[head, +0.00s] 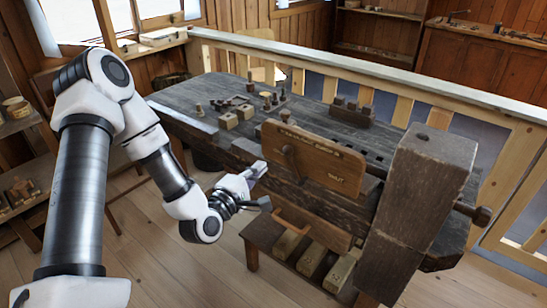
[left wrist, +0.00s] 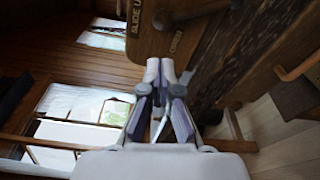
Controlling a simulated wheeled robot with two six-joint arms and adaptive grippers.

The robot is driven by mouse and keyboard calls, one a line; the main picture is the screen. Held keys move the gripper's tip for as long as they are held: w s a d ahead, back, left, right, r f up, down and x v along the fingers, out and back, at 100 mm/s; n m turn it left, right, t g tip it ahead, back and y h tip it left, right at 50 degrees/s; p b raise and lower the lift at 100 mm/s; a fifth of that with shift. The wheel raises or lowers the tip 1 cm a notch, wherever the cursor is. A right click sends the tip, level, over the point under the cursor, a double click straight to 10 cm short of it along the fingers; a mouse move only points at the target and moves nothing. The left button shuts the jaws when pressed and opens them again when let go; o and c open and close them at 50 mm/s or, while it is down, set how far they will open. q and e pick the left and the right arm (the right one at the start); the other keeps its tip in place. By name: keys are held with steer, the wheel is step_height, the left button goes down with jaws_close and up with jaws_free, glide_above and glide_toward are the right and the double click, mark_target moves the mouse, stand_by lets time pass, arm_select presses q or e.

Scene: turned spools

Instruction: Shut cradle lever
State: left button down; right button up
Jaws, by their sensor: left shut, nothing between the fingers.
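A wooden board (head: 325,166) is fixed upright on the front of the dark workbench, with dark lettering along its top and "SHUT" at its lower right. A dark lever (head: 292,162) is mounted on the board's left part and slants downward. In the left wrist view the board (left wrist: 200,30) is close, and the lever (left wrist: 205,13) runs from a round dark pivot towards the picture's right. My left gripper (head: 261,168) is just left of the board, below the lever's pivot. In the left wrist view its fingertips (left wrist: 160,68) are together and empty, apart from the lever. My right gripper is not in view.
The workbench (head: 190,93) carries pegs, small blocks and a dark rack (head: 352,112). A large dark wooden post (head: 425,190) stands right of the board. A lower shelf with pale blocks (head: 312,258) is below. A wooden railing (head: 400,80) runs behind.

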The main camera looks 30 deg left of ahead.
mark_target(288, 149)
arm_select(q)
steer(key=w, duration=0.3)
steer(key=w+p, duration=0.1)
steer(key=w, duration=0.4)
steer(key=shift+w+a+f, duration=0.15)
steer(key=shift+w+a, duration=0.15)
steer(key=shift+w, duration=0.1)
steer(key=shift+w+a+f, duration=0.1)
steer(key=shift+w+a, duration=0.05)
steer(key=shift+w, duration=0.35)
